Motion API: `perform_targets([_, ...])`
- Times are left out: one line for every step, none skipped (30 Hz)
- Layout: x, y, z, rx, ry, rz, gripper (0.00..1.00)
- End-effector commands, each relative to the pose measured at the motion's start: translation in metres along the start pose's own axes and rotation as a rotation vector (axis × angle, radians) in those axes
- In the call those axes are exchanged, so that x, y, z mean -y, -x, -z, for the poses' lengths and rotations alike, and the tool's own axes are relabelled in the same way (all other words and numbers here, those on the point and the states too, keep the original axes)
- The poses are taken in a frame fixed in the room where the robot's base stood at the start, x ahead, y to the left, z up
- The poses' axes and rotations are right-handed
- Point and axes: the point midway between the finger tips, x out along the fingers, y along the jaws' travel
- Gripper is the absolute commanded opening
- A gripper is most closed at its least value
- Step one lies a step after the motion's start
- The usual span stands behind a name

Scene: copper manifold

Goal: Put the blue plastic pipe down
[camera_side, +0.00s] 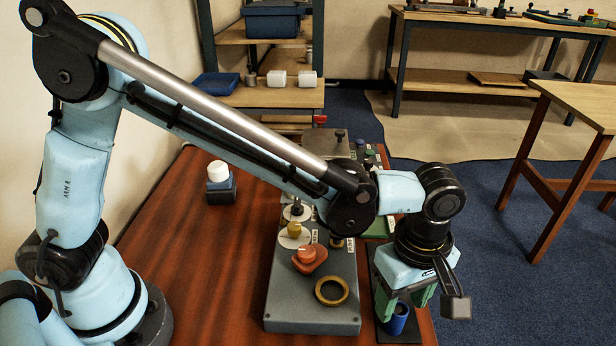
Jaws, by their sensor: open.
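The blue plastic pipe (398,320) is a short, hollow blue cylinder near the front right of the table. It stands on a dark base plate (400,338), with its open top showing. My gripper (400,306) points down over it, with its green fingers on either side of the pipe. The fingers are open. The near part of the pipe shows between them, and I cannot tell whether a finger touches it.
A grey panel (312,312) with a brass ring (331,291), an orange knob (309,258) and a yellow knob (294,229) stands just left of my gripper. A white-topped dark block (220,184) stands farther left. The brown table (190,270) is clear at left.

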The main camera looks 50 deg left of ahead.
Motion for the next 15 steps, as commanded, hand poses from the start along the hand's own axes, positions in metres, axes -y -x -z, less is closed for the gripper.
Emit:
perform_targets([0.0,0.011,0.0,0.0,0.0,0.0,0.53])
perform_targets([0.0,0.016,0.0,0.0,0.0,0.0,0.53])
perform_targets([0.0,0.024,0.0,0.0,0.0,0.0,0.53])
perform_targets([0.0,0.03,0.0,0.0,0.0,0.0,0.53])
perform_targets([0.0,0.035,0.0,0.0,0.0,0.0,0.53])
perform_targets([0.0,0.042,0.0,0.0,0.0,0.0,0.53])
perform_targets([0.0,0.047,0.0,0.0,0.0,0.0,0.53])
perform_targets([0.0,0.052,0.0,0.0,0.0,0.0,0.53])
perform_targets([0.0,0.058,0.0,0.0,0.0,0.0,0.53])
perform_targets([0.0,0.061,0.0,0.0,0.0,0.0,0.53])
perform_targets([0.0,0.065,0.0,0.0,0.0,0.0,0.53])
perform_targets([0.0,0.069,0.0,0.0,0.0,0.0,0.53])
perform_targets([0.0,0.072,0.0,0.0,0.0,0.0,0.53])
perform_targets([0.0,0.075,0.0,0.0,0.0,0.0,0.53])
perform_targets([0.0,0.077,0.0,0.0,0.0,0.0,0.53])
